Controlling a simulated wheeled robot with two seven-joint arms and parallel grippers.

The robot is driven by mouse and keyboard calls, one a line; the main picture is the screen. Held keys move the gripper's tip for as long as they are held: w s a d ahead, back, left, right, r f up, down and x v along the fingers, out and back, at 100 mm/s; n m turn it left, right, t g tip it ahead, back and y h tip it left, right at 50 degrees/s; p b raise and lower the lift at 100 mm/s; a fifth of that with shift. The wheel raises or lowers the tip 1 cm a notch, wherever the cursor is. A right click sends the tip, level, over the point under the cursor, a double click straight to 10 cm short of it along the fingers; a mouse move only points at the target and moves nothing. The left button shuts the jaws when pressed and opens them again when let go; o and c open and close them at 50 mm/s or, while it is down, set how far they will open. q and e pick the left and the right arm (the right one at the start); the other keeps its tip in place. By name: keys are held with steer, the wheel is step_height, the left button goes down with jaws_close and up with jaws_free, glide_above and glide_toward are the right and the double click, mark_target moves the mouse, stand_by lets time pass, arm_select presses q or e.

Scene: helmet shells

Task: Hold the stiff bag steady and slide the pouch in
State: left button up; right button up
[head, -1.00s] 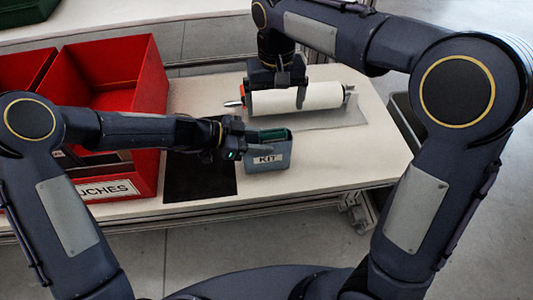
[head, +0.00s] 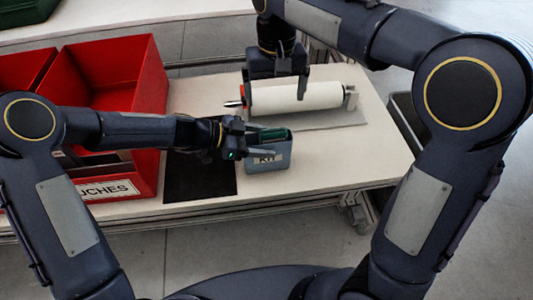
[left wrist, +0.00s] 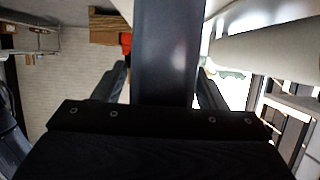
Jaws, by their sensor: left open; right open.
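The stiff bag (head: 282,159) is a small grey-blue open-topped box labelled KIT, upright near the table's front edge. A green pouch (head: 272,133) shows inside its mouth, its top about at the rim; its lower part is hidden. My left gripper (head: 262,145) is open at the bag's left side, one finger crossing the front face over the label's top; contact is unclear. In the left wrist view a dark upright shape (left wrist: 167,50) stands between the fingers; I cannot tell what it is. My right gripper (head: 274,100) is open over the white roll.
The white roll (head: 315,96) lies on a grey sheet behind the bag. A black mat (head: 200,180) lies left of the bag. Red bins (head: 155,85) stand at the left, one with a partly covered label. The white table right of the bag (head: 340,155) is clear.

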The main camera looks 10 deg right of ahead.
arm_select(q)
steer(key=v, duration=1.4)
steer(key=shift+a+b, duration=0.25)
steer(key=shift+b, duration=0.1)
steer(key=shift+s, duration=0.1)
